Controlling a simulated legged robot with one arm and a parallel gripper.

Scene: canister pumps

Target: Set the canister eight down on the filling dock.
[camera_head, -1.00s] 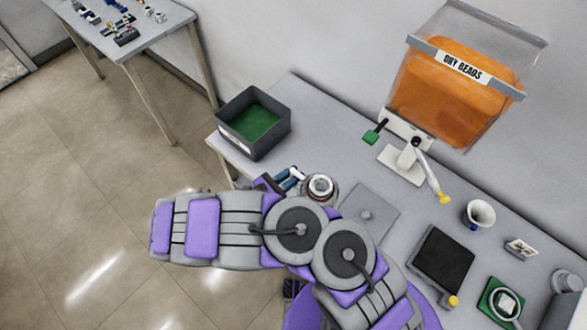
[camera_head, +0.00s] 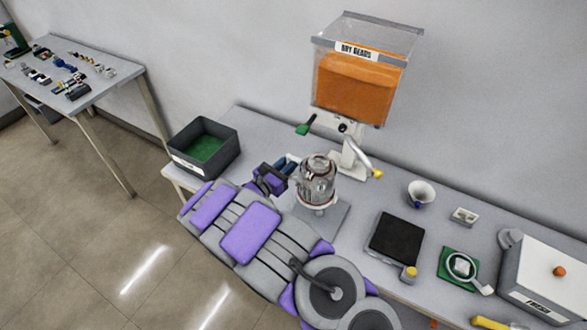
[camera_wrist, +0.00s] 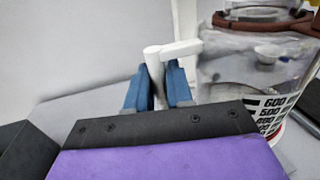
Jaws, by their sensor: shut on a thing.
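The canister (camera_head: 318,183) is a clear vessel with a brown rim. It looks upright over the grey square plate of the filling dock (camera_head: 339,211), in front of the bead dispenser. I cannot tell whether its base touches the plate. My gripper (camera_head: 291,165) is at its left. In the wrist view my gripper (camera_wrist: 160,86) has its blue fingers shut on the canister's white handle (camera_wrist: 178,49). The canister wall (camera_wrist: 240,75) with printed volume marks fills the right there. The number on the canister is not readable.
The bead hopper (camera_head: 352,86) stands behind, its lever and spout near the canister. A dark bin (camera_head: 215,163) is at the left. A black-topped scale (camera_head: 396,238), a funnel cup (camera_head: 420,194) and a white box (camera_head: 550,275) stand to the right.

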